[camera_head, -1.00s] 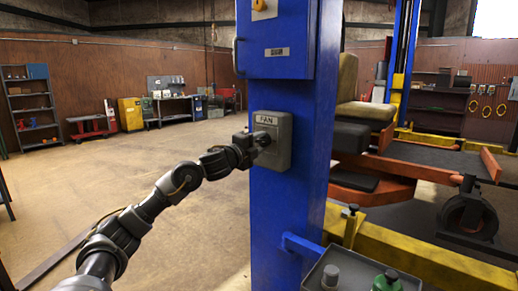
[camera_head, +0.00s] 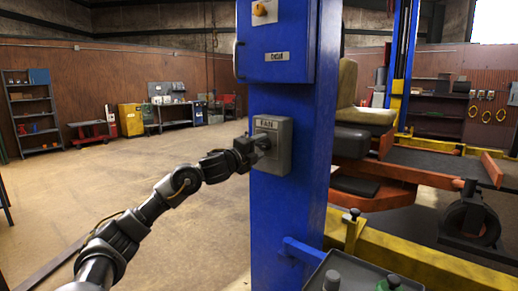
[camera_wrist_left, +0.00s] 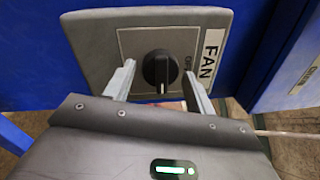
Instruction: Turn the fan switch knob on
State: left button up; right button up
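The fan switch is a grey box (camera_head: 281,158) labelled FAN on the blue post. Its black round knob (camera_wrist_left: 160,70) shows in the left wrist view, with a white pointer mark toward the gripper side. My left gripper (camera_wrist_left: 163,82) is open, with one finger on each side of the knob and visible gaps between them. In the head view my left gripper (camera_head: 258,146) is at the front of the box and hides the knob. My right gripper is not in view.
The blue post (camera_head: 285,220) carries a blue cabinet (camera_head: 275,45) above the switch. A dark tray (camera_head: 350,275) with bottles is low at the post's right. A yellow lift rail (camera_head: 430,258) and mower stand at the right.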

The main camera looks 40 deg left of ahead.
pick_arm(q)
jog(key=shift+o, duration=0.5)
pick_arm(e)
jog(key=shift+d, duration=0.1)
pick_arm(q)
jog(key=shift+s+f, duration=0.15)
jog(key=shift+s, duration=0.15)
jog(key=s+b, duration=0.5)
jog(key=s, duration=0.5)
jog(key=shift+f, duration=0.35)
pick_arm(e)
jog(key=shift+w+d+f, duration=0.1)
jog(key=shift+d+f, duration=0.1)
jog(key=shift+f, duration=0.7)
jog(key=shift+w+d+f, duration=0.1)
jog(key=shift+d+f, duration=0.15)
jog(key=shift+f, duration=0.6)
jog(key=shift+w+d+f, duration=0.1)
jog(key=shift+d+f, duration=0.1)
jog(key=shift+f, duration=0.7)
pick_arm(q)
jog(key=shift+s+d, duration=0.1)
